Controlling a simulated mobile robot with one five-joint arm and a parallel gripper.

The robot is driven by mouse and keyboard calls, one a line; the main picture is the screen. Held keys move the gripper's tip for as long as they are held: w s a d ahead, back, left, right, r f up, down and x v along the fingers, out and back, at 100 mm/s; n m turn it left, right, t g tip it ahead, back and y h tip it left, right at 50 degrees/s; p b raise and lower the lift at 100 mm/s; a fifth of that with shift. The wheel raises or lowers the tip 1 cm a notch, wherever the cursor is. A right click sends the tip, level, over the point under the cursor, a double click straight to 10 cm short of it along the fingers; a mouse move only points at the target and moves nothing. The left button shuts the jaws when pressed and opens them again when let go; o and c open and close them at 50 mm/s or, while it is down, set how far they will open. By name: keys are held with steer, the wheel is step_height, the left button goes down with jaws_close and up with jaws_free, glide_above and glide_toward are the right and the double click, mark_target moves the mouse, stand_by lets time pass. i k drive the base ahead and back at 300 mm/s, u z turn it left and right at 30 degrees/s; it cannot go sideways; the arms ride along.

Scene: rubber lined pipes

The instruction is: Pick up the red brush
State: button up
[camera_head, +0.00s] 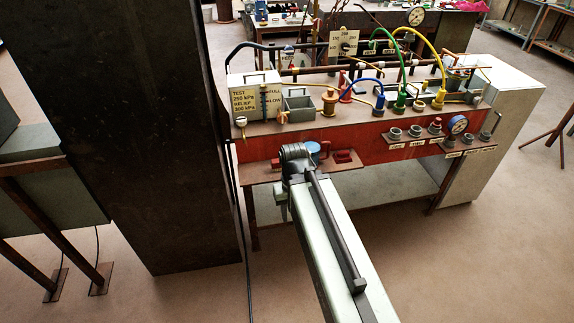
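My arm reaches forward from the bottom of the view. My gripper (288,172) is at its far end, over the small front shelf (263,172) of the workbench. Its fingers are mostly hidden by the arm, so I cannot see whether it is open or shut. A small red object (343,156) lies on that shelf just right of the gripper. It may be the red brush, but it is too small to tell. Another red piece (325,150) shows beside a blue round thing (313,147), partly hidden by the arm's end.
The workbench (385,148) carries a gauge panel, a grey open box (299,108), coloured hoses and several fittings. A side shelf holds cups and a blue gauge (457,124). A dark pillar (125,130) stands close at left. The floor (480,260) at right front is clear.

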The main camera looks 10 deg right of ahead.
mark_target(275, 166)
steer(key=i, duration=1)
steer(key=u, duration=2.35)
steer(key=k, duration=0.5)
steer(key=z, duration=0.15)
steer(key=i, duration=0.5)
steer(key=u, duration=0.05)
